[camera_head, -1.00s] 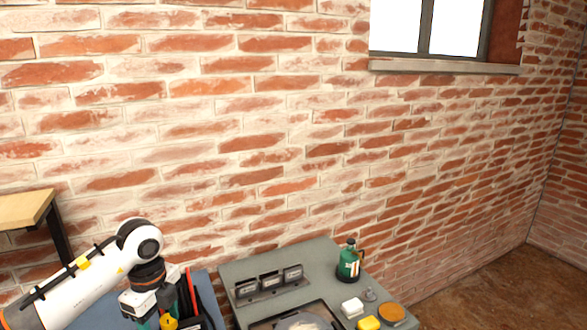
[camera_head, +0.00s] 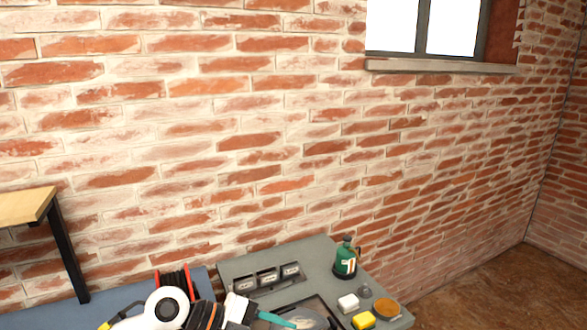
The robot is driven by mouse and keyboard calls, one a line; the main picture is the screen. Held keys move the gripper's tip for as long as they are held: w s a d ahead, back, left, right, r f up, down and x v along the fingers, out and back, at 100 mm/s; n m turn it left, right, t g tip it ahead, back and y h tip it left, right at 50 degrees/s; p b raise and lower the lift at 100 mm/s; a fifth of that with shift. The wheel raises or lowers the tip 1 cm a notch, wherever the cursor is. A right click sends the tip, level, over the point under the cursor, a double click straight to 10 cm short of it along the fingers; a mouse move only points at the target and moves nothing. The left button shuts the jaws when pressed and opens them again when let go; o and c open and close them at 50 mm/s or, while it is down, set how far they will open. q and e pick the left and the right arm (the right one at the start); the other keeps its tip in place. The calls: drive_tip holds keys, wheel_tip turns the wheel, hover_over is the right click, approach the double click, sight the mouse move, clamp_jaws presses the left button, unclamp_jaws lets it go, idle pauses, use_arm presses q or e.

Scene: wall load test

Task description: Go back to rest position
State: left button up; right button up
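My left arm comes in low at the left, with its white wrist joint near the bottom edge. My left gripper (camera_head: 278,319) points right, over the near left part of the grey table. A teal finger-like part shows at its end, but the rest is cut off or hidden, so I cannot tell whether it is open or shut. My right gripper is not in view.
The grey table (camera_head: 318,259) bears a green bottle (camera_head: 345,258), a grey three-part holder (camera_head: 268,277), a white block (camera_head: 348,303), a yellow block (camera_head: 363,321) and an orange disc (camera_head: 386,309). A brick wall is behind.

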use_arm(q)
wheel_tip(320, 180, up, 10)
drive_tip(key=d+f+n+t+h, duration=0.1)
drive_tip(key=d+n+t+h, duration=0.1)
drive_tip(key=n+t+h, duration=0.45)
drive_tip(key=w+a+n+t+y, duration=0.2)
drive_tip(key=a+n+t+y, duration=0.4)
drive_tip(key=n+t, duration=0.45)
drive_tip(key=s+a+f+n+g+y, duration=0.1)
drive_tip(key=s+a+f+n+y, duration=0.1)
drive_tip(key=a+f+n+y, duration=0.8)
drive_tip(key=s+a+f+m+g+y, duration=0.1)
drive_tip(key=s+a+f+g, duration=0.1)
drive_tip(key=s+f+g, duration=0.8)
drive_tip(key=s+a+f+m+g+y, duration=0.1)
drive_tip(key=s+f+g+y, duration=0.15)
drive_tip(key=s+f, duration=0.8)
wheel_tip(320, 180, down, 21)
drive_tip(key=s+g, duration=0.2)
drive_tip(key=s, duration=0.1)
drive_tip(key=s+a+f+g, duration=0.1)
drive_tip(key=s+a+f, duration=0.2)
drive_tip(key=s+f, duration=1.3)
wheel_tip(320, 180, down, 2)
drive_tip(key=shift+s+f+h, duration=0.2)
drive_tip(key=shift+s+h, duration=0.1)
drive_tip(key=shift+s, duration=0.1)
